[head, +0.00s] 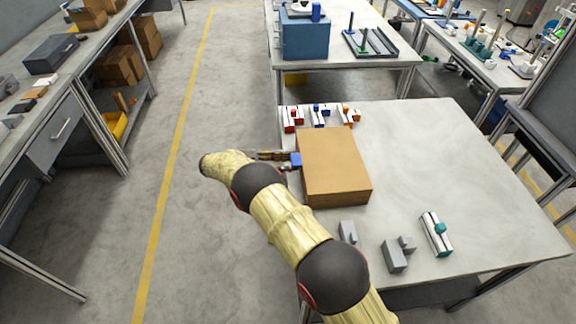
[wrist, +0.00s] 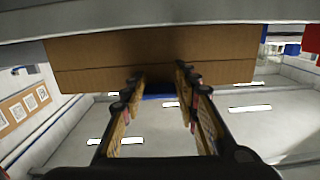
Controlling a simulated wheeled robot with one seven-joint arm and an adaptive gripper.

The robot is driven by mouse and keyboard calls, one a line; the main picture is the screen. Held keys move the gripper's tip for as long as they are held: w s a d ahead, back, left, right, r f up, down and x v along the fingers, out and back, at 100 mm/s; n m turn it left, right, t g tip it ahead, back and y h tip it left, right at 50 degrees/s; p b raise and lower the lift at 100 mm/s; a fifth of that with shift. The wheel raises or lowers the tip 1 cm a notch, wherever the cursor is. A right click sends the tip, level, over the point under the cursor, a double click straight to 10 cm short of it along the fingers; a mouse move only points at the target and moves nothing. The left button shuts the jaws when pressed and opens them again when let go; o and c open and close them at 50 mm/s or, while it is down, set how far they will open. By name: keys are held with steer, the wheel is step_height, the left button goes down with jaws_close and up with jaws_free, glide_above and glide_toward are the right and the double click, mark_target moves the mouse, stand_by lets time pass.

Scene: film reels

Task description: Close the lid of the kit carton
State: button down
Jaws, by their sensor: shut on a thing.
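The kit carton (head: 335,170) is a brown box on the light table, near its left edge. Its top looks flat and covered, with no opening showing. In the wrist view its brown side (wrist: 90,60) fills the upper middle, with a thin seam along it. A blue tab (head: 296,160) stands at the carton's left edge. My gripper (head: 289,158) reaches it from the left and is shut on it. In the wrist view my fingers (wrist: 160,85) are on either side of the tab, and a bit of blue (wrist: 158,97) shows between them; most of it is hidden.
Film reels in red (head: 292,119), blue and orange stand behind the carton. Grey blocks (head: 394,256) and a white-and-teal piece (head: 436,234) lie in front. The table (head: 450,160) is clear to the carton's right. A second table with a blue box (head: 304,36) stands behind.

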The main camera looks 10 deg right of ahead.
steer(key=shift+s+d+f, duration=0.1)
steer(key=shift+s+f, duration=0.1)
steer(key=shift+f, duration=0.35)
steer(key=shift+s+d+f, duration=0.1)
steer(key=shift+s+f, duration=0.1)
steer(key=shift+f, duration=0.3)
steer(key=shift+s, duration=0.15)
steer(key=shift+a, duration=0.1)
steer(key=c, duration=1.9)
jaws_free()
steer(key=shift+o, duration=1.4)
steer(key=shift+s+a+r, duration=0.15)
steer(key=shift+s+r, duration=0.1)
steer(key=shift+r, duration=0.05)
steer(key=o, duration=0.7)
steer(key=shift+w+r, duration=0.2)
steer(key=shift+w, duration=0.1)
steer(key=shift+c, duration=0.2)
steer(key=a, duration=0.7)
steer(key=shift+a+r, duration=0.15)
